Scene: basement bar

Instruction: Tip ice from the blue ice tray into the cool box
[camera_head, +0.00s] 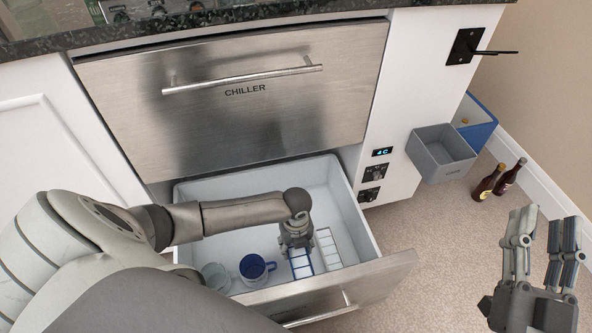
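The blue ice tray (301,267), with pale cells and a blue rim, lies in the open lower drawer. My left gripper (297,245) points down into the drawer at the tray's far end and hides that end. Its fingertips are too small and covered to show whether they grip the tray. My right gripper (541,247) is open and empty, raised over the floor at the lower right. No box is clearly marked as the cool box. A grey open bin (427,160) and a blue box (482,135) are right of the cabinet.
A white ice tray (328,249) lies right of the blue one. A blue mug (253,269) and a clear glass (215,277) are to its left. The drawer front (375,282) juts out below the closed chiller drawer (240,110). Two brown bottles (488,184) stand on the floor.

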